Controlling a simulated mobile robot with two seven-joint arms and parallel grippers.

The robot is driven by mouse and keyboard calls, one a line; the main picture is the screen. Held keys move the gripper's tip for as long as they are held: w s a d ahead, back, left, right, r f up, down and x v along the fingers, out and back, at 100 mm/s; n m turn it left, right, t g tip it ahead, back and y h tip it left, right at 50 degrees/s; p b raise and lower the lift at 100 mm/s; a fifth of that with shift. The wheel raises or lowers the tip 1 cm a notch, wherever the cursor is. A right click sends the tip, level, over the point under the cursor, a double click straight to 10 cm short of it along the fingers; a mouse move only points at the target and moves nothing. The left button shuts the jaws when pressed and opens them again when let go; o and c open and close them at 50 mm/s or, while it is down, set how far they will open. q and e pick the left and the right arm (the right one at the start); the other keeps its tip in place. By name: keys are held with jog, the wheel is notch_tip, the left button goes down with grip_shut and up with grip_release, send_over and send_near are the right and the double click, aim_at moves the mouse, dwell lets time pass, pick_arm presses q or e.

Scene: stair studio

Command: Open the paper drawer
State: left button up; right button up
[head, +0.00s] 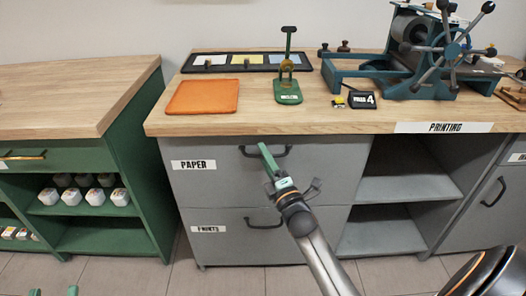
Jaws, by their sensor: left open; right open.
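The paper drawer (215,180) is the upper grey front of the cabinet, with a "PAPER" label (193,165) at its left. It is closed, flush with the cabinet. Its dark bar handle (283,154) is near the top of the front. My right gripper (265,152) is open, with its green fingertips in front of the handle and hiding part of it. I cannot tell whether they touch it. My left gripper (56,291) is open at the bottom left edge, only its green fingertips showing, far from the drawer.
A "PRINTS" drawer (225,250) with its own handle (263,223) is below. Open shelves (400,188) are to the right. The wooden top holds an orange pad (203,97), a green stand (288,92) and a printing press (420,60). A green cabinet (135,170) stands left.

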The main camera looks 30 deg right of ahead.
jog(key=shift+c, duration=0.2)
grip_shut()
dwell(1.3)
